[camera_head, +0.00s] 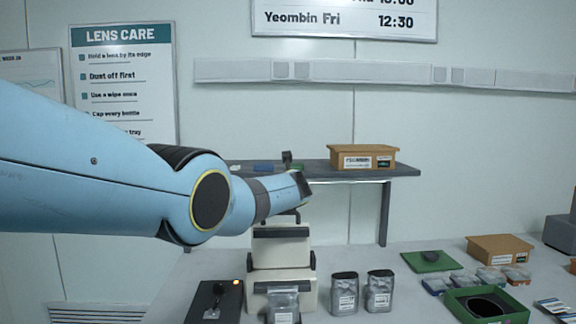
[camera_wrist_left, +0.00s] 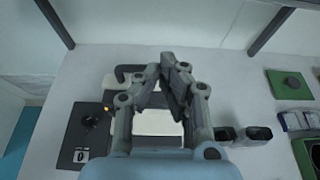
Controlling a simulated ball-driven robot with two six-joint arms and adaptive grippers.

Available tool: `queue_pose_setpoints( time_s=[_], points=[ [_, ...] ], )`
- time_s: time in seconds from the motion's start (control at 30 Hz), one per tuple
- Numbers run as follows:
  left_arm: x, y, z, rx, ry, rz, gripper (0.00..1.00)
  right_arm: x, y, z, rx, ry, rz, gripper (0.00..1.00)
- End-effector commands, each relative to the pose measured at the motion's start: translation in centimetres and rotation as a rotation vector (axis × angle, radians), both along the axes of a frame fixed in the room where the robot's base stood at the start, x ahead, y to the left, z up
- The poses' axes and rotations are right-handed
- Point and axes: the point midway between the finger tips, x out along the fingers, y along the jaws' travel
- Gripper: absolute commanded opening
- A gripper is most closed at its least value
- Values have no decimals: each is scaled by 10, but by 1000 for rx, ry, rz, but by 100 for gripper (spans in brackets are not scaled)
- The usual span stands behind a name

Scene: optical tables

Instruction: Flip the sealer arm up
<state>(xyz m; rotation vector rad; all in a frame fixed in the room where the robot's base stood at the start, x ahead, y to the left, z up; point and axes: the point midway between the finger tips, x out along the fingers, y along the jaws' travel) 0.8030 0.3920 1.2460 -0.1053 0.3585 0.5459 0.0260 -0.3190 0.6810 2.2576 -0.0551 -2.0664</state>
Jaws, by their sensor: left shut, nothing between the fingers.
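The sealer (camera_head: 258,296) is a cream machine with dark side knobs, standing on the table below my left arm. Its upper cream part, apparently the sealer arm (camera_head: 281,252), has a dark strip on top; its angle is hard to tell. In the left wrist view the cream sealer (camera_wrist_left: 158,123) lies behind and below my fingers, partly covered by them. My left gripper (camera_wrist_left: 172,65) is shut and empty, with its fingertips together over the sealer's far side. In the head view my arm hides most of it. Contact with the sealer cannot be told. My right gripper is out of view.
A dark control box (camera_head: 215,302) with an orange light stands left of the sealer. A grey pouch (camera_head: 284,306) is at its front, and two pouches (camera_head: 345,293) stand to its right. A raised shelf (camera_head: 330,172) runs behind. Green trays and cartons are farther right.

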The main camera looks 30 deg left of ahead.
Motion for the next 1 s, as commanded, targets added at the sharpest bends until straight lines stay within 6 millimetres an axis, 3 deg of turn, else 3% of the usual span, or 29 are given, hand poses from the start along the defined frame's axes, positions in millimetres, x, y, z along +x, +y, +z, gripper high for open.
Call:
queue_pose_setpoints(
  time_s=[0.1,0.3,0.43,0.67,1.0],
  points=[
    [-1,1,26,-1,-1,2,0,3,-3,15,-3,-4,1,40],
    [-1,1,50,0,1,1,0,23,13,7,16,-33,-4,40],
    [-1,1,64,0,3,1,0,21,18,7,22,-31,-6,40],
    [-2,1,69,0,5,1,0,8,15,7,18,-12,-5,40],
    [-2,1,69,0,5,1,0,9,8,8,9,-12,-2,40]
  ],
)
